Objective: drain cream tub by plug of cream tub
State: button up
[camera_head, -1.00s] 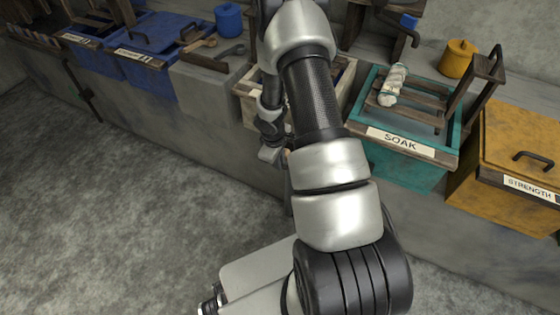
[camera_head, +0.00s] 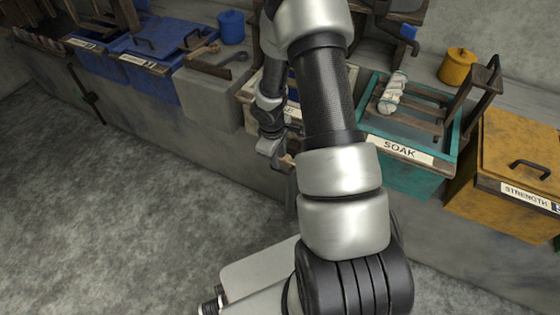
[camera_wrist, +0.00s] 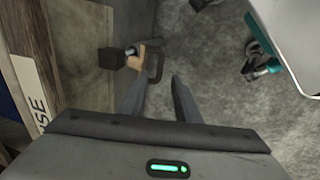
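The cream tub (camera_head: 246,98) stands on the ledge in the head view, mostly hidden behind my arm. In the wrist view its labelled rim (camera_wrist: 32,88) runs along the left, with the letters "SE" showing. A plug fitting (camera_wrist: 142,58) shows ahead of my fingers: a dark block at the wall side, a tan piece and a dark loop handle. My gripper (camera_wrist: 160,80) is open, its two fingers apart and empty. The loop lies just beyond the fingertips, nearer the left one; I cannot tell whether they touch. In the head view my gripper hangs in front of the ledge.
The teal SOAK tub (camera_head: 400,151) with a wooden rack stands to the right, then a yellow STRENGTH tub (camera_head: 520,150). Blue tubs (camera_head: 150,75) and a grey block with tools (camera_head: 205,90) stand to the left. The grey floor in front is open.

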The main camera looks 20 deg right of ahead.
notch_tip(320, 180, up, 9)
jog(key=s+a+p, duration=0.1)
jog(key=p, duration=0.1)
jog(key=shift+a+r, duration=0.2)
jog(key=shift+a, duration=0.05)
jog(key=shift+s, duration=0.1)
